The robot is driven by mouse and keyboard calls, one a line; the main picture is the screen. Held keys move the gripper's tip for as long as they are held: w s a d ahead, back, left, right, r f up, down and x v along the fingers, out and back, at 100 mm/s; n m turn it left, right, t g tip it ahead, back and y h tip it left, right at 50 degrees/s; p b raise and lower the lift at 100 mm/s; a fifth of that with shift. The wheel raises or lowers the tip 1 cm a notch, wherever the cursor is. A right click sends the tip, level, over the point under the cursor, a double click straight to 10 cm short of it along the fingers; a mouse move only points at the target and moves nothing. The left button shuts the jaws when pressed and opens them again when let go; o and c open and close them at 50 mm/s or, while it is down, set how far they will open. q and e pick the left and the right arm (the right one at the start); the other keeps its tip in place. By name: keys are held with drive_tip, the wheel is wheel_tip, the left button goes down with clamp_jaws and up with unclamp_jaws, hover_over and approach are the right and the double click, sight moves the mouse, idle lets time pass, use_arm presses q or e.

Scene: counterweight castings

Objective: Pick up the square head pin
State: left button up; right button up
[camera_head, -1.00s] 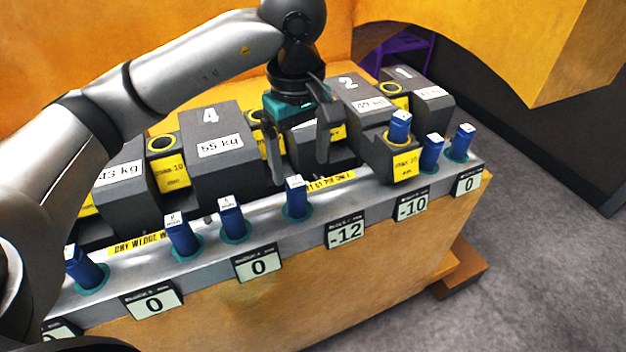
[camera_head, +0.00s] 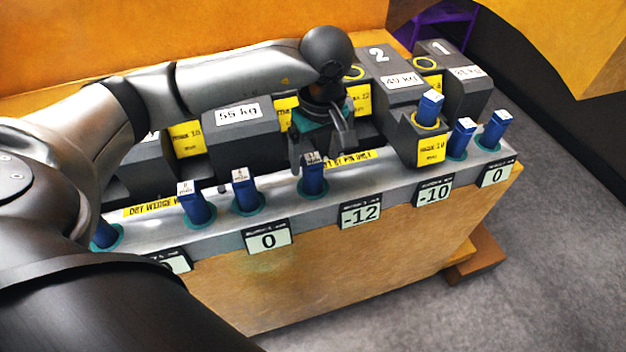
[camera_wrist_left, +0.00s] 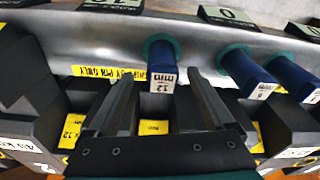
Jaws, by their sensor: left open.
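Several blue pins with pale, labelled square heads stand in teal rings along the grey metal ledge. One, the pin marked 12 mm (camera_head: 314,177), stands upright just below my left gripper (camera_head: 322,161). In the left wrist view this pin (camera_wrist_left: 161,62) shows between the two dark fingertips of my open left gripper (camera_wrist_left: 162,84). The fingers are apart with a gap on both sides of the head. I cannot tell how far the tips reach down beside it. My right gripper is not in view.
Dark weight blocks, such as the 55 kg block (camera_head: 240,140), stand behind the ledge (camera_head: 285,213). Neighbouring pins (camera_head: 245,190) stand to the left. A nearer dark block (camera_head: 416,140) holds another blue pin at right. Grey floor lies beyond the bench's right end.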

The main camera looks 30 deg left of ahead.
sight(313, 184)
use_arm(q)
drive_tip(key=f, duration=0.4)
drive_tip(key=shift+a+f, duration=0.2)
drive_tip(key=shift+a, duration=0.2)
clamp_jaws()
idle(0.6)
